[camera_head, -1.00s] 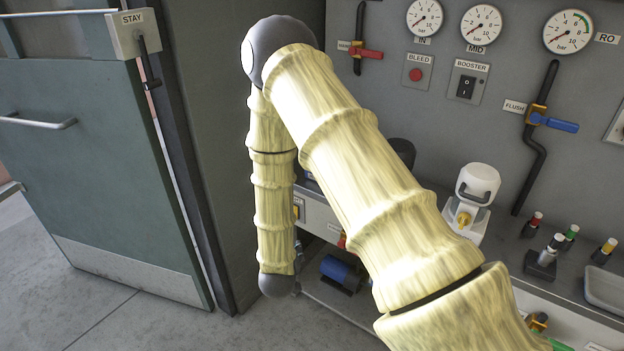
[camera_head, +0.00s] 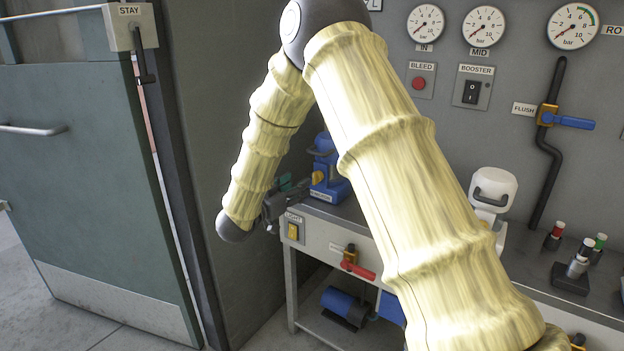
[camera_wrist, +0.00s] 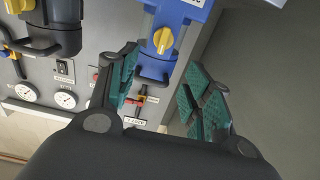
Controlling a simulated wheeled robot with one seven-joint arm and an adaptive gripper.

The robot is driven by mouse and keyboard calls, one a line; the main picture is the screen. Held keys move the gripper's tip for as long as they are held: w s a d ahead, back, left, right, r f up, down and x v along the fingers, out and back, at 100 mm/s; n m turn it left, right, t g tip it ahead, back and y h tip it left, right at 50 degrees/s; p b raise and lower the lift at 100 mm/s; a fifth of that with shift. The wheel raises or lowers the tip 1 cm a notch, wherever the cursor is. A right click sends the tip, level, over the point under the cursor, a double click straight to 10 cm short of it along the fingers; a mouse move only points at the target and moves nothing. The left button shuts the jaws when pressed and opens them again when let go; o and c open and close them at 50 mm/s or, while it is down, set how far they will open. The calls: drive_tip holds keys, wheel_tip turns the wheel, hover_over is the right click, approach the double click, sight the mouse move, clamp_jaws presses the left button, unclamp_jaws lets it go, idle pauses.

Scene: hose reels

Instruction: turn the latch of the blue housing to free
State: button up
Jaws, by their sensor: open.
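The blue housing (camera_head: 325,165) stands on the left end of the bench and has a handle on top. Its yellow latch (camera_head: 317,178) faces my gripper (camera_head: 285,192), which is just to the left of it at about the same height. In the wrist view, the blue housing (camera_wrist: 184,12) and its yellow latch (camera_wrist: 162,40) are ahead, beyond the fingertips. My gripper (camera_wrist: 160,62) is open, with teal pads apart on both sides and nothing between them. I cannot tell whether a finger touches the housing.
A dark housing (camera_wrist: 55,35) is beside the blue one in the wrist view. A white housing (camera_head: 492,195) stands farther right on the bench. A light switch (camera_head: 293,228) and red-handled valve (camera_head: 358,268) are on the bench front. The green door (camera_head: 90,180) is left.

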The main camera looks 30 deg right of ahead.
sight(314, 174)
drive_tip(key=x, duration=0.9)
drive_tip(key=shift+d, duration=0.2)
drive_tip(key=c, duration=1)
